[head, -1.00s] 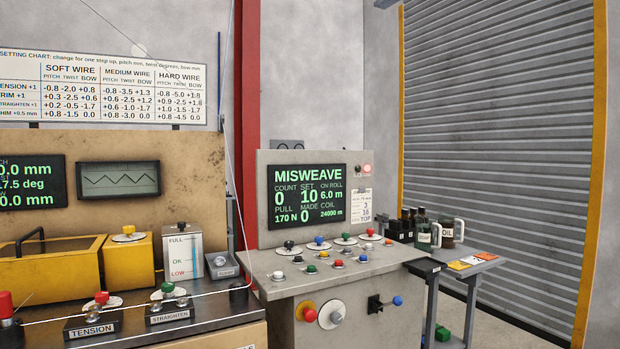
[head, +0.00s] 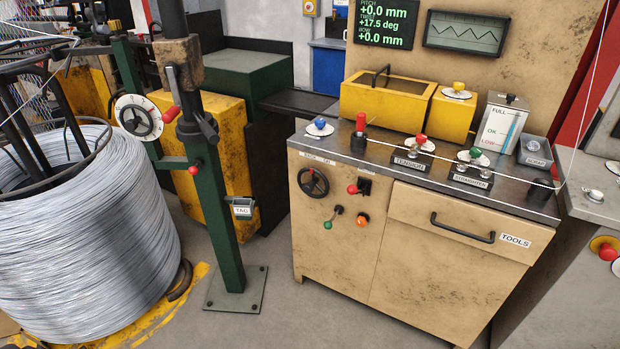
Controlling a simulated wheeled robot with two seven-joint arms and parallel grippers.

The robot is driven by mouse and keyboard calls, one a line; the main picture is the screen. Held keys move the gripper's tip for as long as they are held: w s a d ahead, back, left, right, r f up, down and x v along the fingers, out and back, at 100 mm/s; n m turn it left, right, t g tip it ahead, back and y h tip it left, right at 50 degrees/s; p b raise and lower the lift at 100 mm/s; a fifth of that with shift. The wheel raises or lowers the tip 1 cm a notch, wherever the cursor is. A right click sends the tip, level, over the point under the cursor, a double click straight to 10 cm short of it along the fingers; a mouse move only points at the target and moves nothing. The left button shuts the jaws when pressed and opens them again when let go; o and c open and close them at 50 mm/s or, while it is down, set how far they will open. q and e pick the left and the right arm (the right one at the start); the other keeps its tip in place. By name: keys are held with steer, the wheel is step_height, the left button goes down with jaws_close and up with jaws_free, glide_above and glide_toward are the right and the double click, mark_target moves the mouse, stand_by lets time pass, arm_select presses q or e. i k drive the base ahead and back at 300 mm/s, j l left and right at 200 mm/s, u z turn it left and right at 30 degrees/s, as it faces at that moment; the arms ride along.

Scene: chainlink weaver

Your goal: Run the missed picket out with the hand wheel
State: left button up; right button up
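A black hand wheel (head: 313,182) is on the front of the tan cabinet (head: 345,245), at its upper left, under small lettering I cannot fully read. A second black wheel with a white dial ring (head: 139,116) is on the green post at the left. The steel wire (head: 380,142) runs across the cabinet top past the TENSION (head: 412,162) and STRAIGHTEN (head: 470,178) blocks. The missed picket is not visible here. Neither of my grippers is in view.
A large wire coil (head: 85,240) stands at the left, beside the green post (head: 222,200) and its floor plate. Small levers and an orange button (head: 362,221) sit near the hand wheel. Open floor (head: 270,325) lies before the cabinet. A TOOLS drawer (head: 460,222) is shut.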

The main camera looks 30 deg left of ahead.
mark_target(308, 187)
steer(key=i+j, duration=0.65)
steer(key=j, duration=0.15)
steer(key=i+j, duration=0.65)
steer(key=j, duration=0.15)
steer(key=j+u, duration=0.05)
